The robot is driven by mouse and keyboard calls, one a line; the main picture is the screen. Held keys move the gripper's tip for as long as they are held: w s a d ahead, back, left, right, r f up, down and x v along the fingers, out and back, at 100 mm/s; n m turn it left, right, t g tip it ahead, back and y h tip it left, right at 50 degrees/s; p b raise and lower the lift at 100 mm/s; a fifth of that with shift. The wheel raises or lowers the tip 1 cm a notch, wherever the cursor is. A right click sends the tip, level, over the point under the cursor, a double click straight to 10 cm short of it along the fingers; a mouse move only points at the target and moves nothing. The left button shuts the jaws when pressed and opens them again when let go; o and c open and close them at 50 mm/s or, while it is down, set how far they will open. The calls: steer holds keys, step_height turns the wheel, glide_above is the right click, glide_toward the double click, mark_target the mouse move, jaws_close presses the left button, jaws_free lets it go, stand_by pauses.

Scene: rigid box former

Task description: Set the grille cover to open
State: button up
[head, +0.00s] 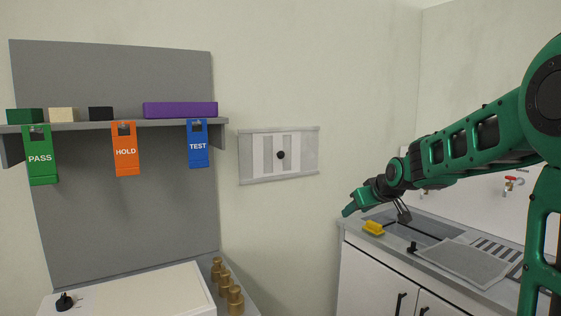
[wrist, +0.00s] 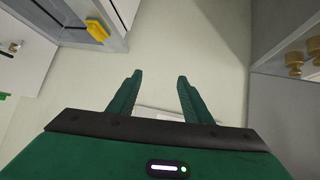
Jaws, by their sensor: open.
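A pale edge shows low between the fingers there, too hidden to identify.
A grey shelf board (head: 130,230) with blocks and hanging tags stands left. Below it are a white surface (head: 140,292) and several brass weights (head: 234,290). A sink counter (head: 350,230) with a yellow object (head: 373,228) is right. The wall around the panel is clear.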

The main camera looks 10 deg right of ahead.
steer(key=w+a+r+n+t+y, duration=0.1)
steer(key=w+a+r+t, duration=0.15)
steer(key=w, duration=0.35)
steer(key=w+a+r+n+t+y, duration=0.1)
steer(key=w+a+r, duration=0.15)
steer(key=w, duration=0.35)
steer(key=n+t+y, duration=0.3)
steer(key=t+y, duration=0.1)
glide_toward(282, 155)
steer(key=shift+g, duration=0.25)
steer(key=x, duration=0.8)
steer(key=shift+w+a+r, duration=0.15)
steer(key=shift+w, duration=0.15)
